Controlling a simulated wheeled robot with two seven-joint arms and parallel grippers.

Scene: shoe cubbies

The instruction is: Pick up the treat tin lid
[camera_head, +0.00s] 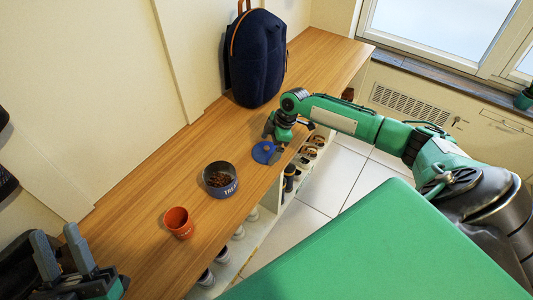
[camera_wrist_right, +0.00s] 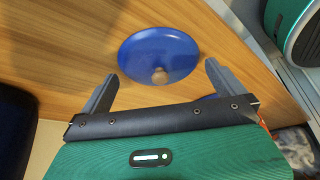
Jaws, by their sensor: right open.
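The treat tin lid is a round blue disc (camera_head: 262,154) with a small tan knob, lying on the wooden bench top near its front edge. In the right wrist view the lid (camera_wrist_right: 150,44) lies ahead of my right gripper (camera_wrist_right: 161,73), its knob between the two fingertips. My right gripper (camera_head: 278,142) is open and empty, close to the lid; I cannot tell whether it touches. The treat tin (camera_head: 228,189), dark blue-grey with lettering and brown treats inside, stands uncovered nearer to me. My left gripper (camera_head: 62,250) is open and empty at the lower left.
A navy backpack (camera_head: 256,62) stands at the back against the wall. Shoes sit in cubbies (camera_head: 262,228) below the bench. A window (camera_head: 445,28) is at the upper right.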

